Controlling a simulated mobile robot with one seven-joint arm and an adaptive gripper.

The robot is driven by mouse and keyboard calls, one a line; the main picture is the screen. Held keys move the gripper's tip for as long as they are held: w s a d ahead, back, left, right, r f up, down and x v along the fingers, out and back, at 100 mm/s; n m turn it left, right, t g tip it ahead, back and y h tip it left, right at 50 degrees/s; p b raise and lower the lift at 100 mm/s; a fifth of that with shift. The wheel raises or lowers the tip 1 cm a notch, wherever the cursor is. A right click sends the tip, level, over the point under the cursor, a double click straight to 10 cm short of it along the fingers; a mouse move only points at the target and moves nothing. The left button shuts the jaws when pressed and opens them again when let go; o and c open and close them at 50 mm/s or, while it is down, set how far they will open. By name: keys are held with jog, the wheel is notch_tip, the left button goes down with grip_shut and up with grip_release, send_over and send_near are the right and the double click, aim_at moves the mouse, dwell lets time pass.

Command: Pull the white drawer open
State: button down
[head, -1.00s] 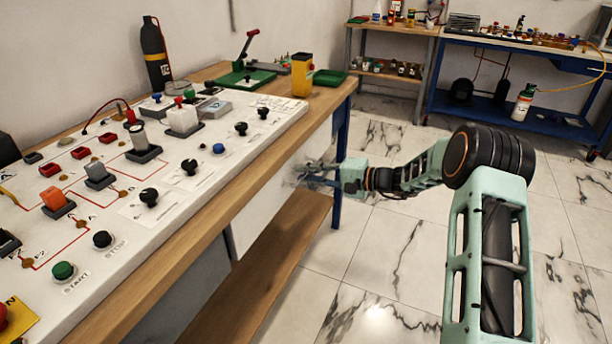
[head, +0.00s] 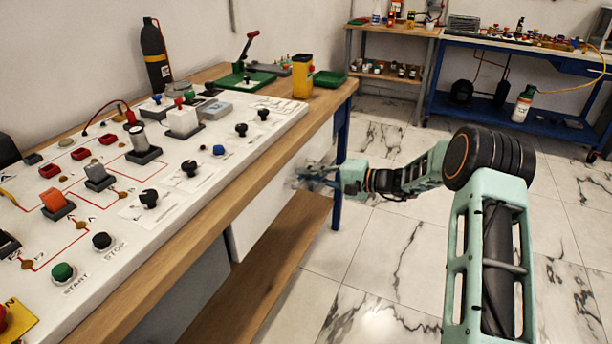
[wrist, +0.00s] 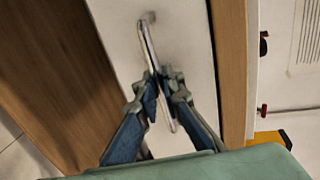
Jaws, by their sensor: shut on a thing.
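The white drawer (head: 268,200) is under the wooden bench top, its front facing my arm. In the wrist view its white front (wrist: 190,50) fills the middle, with a slim metal bar handle (wrist: 147,45) standing off it. My gripper (wrist: 160,95) is shut on this handle, with one blue finger on each side of the bar. In the head view my gripper (head: 308,174) is at the drawer front near the blue bench leg, and the handle is hidden there by the fingers. I cannot tell from these views whether the drawer stands out from the bench.
The bench top (head: 200,235) overhangs the drawer and carries a white control panel (head: 130,215) with knobs and switches. A wooden lower shelf (head: 265,270) lies below. A blue leg (head: 342,135) stands close to my gripper. The marble floor (head: 385,270) on the right is clear.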

jog(key=f+b+v, duration=0.1)
jog(key=f+v, duration=0.2)
jog(key=v, duration=1.4)
jog(key=d+f+b+v, duration=0.1)
jog(key=f+v, duration=0.3)
jog(key=v, duration=1.2)
jog(key=shift+s+d+b, duration=0.35)
jog(key=shift+d, duration=0.2)
jog(key=c, duration=2.3)
grip_release()
jog(key=shift+c, duration=0.2)
jog(key=v, duration=1.2)
jog(key=shift+w, duration=0.1)
